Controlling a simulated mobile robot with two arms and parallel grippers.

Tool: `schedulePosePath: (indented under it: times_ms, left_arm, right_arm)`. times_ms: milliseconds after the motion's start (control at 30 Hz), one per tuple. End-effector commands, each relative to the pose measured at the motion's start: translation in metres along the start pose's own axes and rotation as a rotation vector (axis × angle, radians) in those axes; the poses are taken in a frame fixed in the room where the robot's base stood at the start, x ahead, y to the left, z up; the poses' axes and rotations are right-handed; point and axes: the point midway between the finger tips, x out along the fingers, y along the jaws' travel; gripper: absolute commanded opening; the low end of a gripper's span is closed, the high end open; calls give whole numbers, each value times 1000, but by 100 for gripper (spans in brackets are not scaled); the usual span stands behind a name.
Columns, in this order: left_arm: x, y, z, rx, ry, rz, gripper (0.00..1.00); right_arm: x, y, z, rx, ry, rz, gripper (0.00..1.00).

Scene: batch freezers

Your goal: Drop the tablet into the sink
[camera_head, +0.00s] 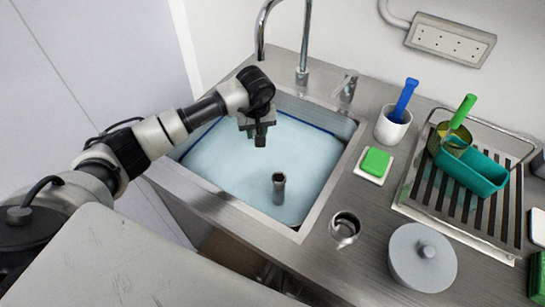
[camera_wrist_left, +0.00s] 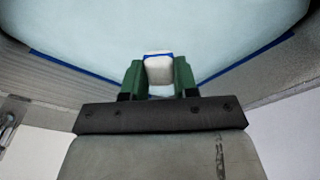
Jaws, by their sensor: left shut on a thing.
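The sink (camera_head: 327,195) is a square steel basin with a pale blue, water-like surface inside. My left gripper (camera_head: 260,140) hangs over the sink, pointing down, near its back part. In the left wrist view its green fingers are shut on a small whitish block, the tablet (camera_wrist_left: 158,70), with the pale blue surface behind it. In the head view the tablet cannot be made out at the dark fingertips. A grey upright pipe (camera_head: 279,190) stands in the sink, in front of the gripper and apart from it. My right gripper is not in view.
A chrome faucet (camera_head: 303,45) rises behind the sink. To the right are a white cup with a blue-handled tool (camera_head: 403,100), a green sponge (camera_head: 375,162), a metal cup (camera_head: 345,228), a grey lidded pot (camera_head: 422,260) and a drying rack (camera_head: 415,200) holding a teal container (camera_head: 472,170).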

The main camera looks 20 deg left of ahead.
Motion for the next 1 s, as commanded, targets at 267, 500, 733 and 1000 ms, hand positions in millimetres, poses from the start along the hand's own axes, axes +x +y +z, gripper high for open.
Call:
schedulePosePath:
  times_ms: [267, 500, 733, 1000]
  left_arm:
    - [5, 0, 1, 0, 0, 1, 6]
    - [5, 0, 1, 0, 0, 1, 58]
    - [4, 0, 1, 0, 0, 1, 59]
    - [-20, 0, -1, 2, 5, 4, 59]
  right_arm:
    - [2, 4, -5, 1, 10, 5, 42]
    - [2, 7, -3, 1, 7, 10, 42]
    - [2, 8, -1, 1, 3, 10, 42]
    - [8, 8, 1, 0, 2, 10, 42]
